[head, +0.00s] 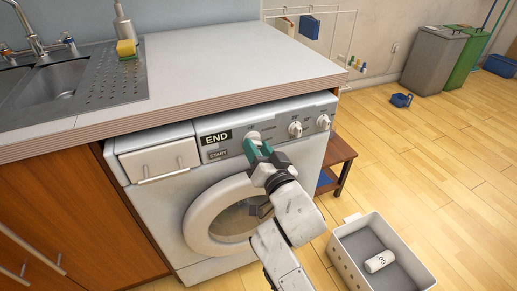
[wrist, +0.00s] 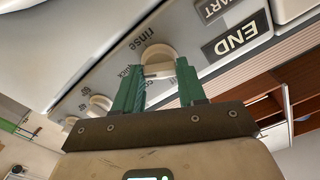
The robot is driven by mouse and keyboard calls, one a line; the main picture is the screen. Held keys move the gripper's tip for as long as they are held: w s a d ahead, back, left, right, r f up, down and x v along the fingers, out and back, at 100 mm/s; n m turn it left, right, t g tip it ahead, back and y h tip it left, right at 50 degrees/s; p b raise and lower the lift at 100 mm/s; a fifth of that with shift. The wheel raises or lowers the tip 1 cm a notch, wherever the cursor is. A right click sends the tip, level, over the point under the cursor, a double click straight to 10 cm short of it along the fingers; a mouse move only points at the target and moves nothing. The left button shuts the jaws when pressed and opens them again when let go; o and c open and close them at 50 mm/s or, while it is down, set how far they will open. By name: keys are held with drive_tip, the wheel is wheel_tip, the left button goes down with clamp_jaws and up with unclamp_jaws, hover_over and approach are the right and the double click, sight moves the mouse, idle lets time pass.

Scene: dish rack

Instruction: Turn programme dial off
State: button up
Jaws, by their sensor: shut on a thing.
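The washing machine (head: 225,185) stands under the counter, with a control panel along its top front. The programme dial (head: 253,135), a white round knob, is just right of the END display (head: 217,137). My gripper (head: 257,147) reaches up to this dial and is shut on it. In the wrist view, the dial (wrist: 158,58) sits between the green fingers of my gripper (wrist: 159,75). The words "rinse" and "quick" are printed around it. The off mark cannot be made out.
Two other white knobs (head: 295,129) (head: 323,122) are to the right on the panel. The round door (head: 200,222) is below my gripper. A white crate (head: 345,255) with a bottle (head: 380,261) stands on the floor at right. The counter overhangs the panel.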

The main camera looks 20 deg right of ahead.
drive_tip(key=n+p, duration=0.4)
drive_tip(key=n, duration=0.7)
drive_tip(key=shift+n, duration=0.3)
drive_tip(key=n+p, duration=0.3)
drive_tip(key=n, duration=0.8)
drive_tip(key=shift+f+n, duration=0.1)
drive_tip(key=shift+n, duration=0.3)
drive_tip(key=o, duration=1.1)
drive_tip(key=shift+c, duration=0.2)
